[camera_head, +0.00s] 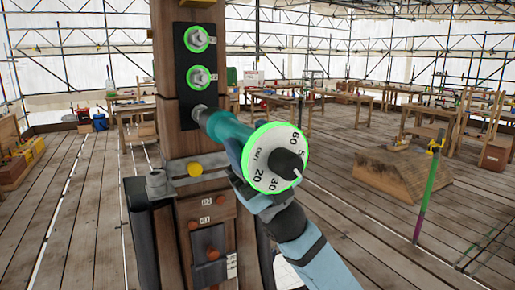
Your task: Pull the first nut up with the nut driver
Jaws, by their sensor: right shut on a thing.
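The nut driver (228,131) has a teal body and a white dial (261,170) with a green rim, marked OUT and numbers. My right gripper (240,165) is shut on its body, partly hidden behind the dial. The driver's nose points up and left to the lowest fixing on a black plate (182,82) on the wooden post. The nose covers that fixing, so I cannot tell if it is seated. Two nuts with green rings, an upper one (197,39) and a lower one (199,77), show above it. My left gripper is not in view.
The wooden post (169,130) stands upright, with a yellow knob (195,169) and orange-brown pegs below the driver. A wooden block (400,174) and a green-purple pole (428,190) stand on the plank floor at right. Workbenches are farther back.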

